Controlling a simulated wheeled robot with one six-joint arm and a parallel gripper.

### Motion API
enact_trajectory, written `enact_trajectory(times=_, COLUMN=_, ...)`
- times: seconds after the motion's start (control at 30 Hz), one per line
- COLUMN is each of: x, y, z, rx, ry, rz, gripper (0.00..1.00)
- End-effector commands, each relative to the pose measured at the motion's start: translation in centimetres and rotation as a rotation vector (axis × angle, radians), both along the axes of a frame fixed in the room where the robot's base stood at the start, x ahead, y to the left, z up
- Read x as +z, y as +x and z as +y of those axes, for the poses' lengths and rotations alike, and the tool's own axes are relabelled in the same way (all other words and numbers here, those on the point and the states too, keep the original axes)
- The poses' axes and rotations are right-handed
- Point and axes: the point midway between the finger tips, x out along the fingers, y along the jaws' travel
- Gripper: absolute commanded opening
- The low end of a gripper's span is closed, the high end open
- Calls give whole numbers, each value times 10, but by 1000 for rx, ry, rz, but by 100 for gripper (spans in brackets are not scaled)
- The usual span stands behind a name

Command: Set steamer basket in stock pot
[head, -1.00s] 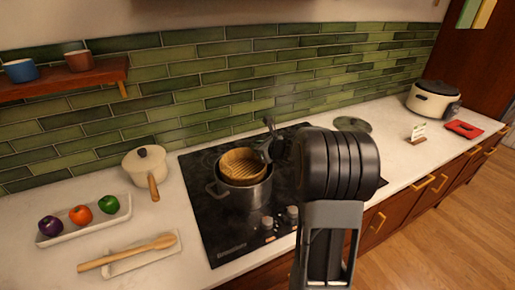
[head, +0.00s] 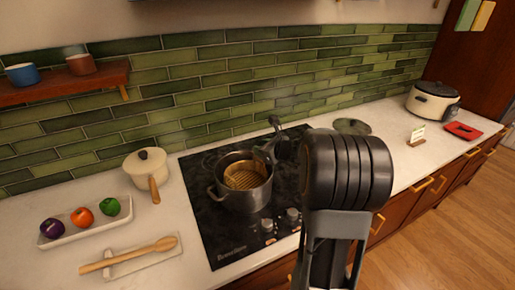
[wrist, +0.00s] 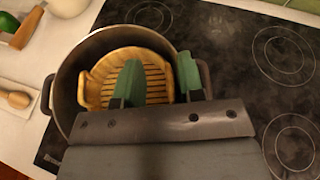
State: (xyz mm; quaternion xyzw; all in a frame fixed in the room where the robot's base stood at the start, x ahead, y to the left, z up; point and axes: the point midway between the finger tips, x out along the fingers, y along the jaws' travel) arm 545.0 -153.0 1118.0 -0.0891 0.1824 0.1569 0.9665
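The round bamboo steamer basket (head: 243,177) with a slatted floor sits inside the grey stock pot (head: 238,200) on the hob, its rim below the pot's rim. In the wrist view the basket (wrist: 108,75) lies within the pot wall (wrist: 68,85). My gripper (head: 264,153) is at the right side of the pot. In the wrist view its green fingertips (wrist: 159,77) are spread apart on either side of the basket's right rim, with a visible gap between them. The basket's near side is hidden behind my gripper.
The black hob (head: 210,220) has free room around the pot. A cream saucepan (head: 147,168) stands left, near a vegetable tray (head: 85,232) and a wooden spoon (head: 130,254) on a rest. A glass lid (head: 352,126) lies right of the hob; a rice cooker (head: 432,102) stands farther right.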

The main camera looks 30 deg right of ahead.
Motion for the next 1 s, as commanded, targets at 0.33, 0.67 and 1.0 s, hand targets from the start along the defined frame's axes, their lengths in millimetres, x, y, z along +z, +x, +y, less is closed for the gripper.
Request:
enact_trajectory(times=0.33, x=24, y=-59, z=-18, rx=-2, ry=-2, rz=-1, gripper=35)
enact_trajectory(times=0.67, x=33, y=-86, z=1, rx=109, ry=-106, rz=15, gripper=35)
enact_trajectory(times=1.0, x=7, y=-174, z=142, rx=1119, ry=-1110, rz=-27, gripper=35)
